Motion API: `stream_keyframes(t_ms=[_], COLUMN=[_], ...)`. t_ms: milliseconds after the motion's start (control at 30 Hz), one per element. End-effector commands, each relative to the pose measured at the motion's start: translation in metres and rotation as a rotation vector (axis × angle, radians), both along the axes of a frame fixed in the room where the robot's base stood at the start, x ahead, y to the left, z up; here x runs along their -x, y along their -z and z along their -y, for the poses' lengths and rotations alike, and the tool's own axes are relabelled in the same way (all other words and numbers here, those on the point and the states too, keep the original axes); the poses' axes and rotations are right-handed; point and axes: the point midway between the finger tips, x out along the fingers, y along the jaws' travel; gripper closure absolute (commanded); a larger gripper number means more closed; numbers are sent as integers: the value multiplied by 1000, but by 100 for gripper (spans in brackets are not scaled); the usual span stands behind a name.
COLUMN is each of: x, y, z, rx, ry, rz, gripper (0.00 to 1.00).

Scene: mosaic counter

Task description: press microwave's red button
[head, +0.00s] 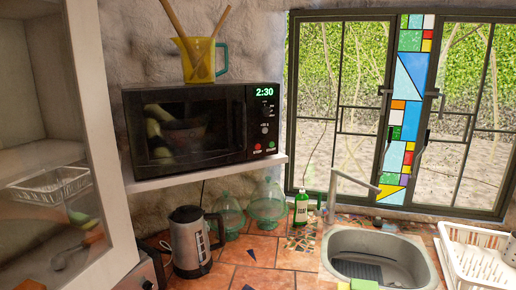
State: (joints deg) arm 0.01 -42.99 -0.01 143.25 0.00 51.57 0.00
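A black microwave (190,124) sits on a white shelf (215,172) against the stone wall, with its door shut and dark food shapes showing behind the glass. Its control panel on the right has a green display (265,92) reading 2:30. The small red button (257,147) is low on the panel, just left of a green button (271,145). Nothing covers the red button. My gripper is not in this view.
A yellow jug (197,62) with wooden utensils stands on the microwave. A kettle (190,245), glass jars (268,205) and a green bottle (301,207) stand on the counter below. A glass-fronted cabinet (105,150) is at the left. The space before the microwave's panel looks clear.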

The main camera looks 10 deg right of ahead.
Motion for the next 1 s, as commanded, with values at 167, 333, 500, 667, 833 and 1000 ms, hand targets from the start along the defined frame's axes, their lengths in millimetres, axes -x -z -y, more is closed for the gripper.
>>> stream_keyframes(t_ms=[167,333,500,667,833,1000], x=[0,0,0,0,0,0], y=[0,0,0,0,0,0], z=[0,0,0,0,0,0], rx=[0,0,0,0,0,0], ry=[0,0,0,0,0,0], rz=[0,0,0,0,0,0], gripper=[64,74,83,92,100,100])
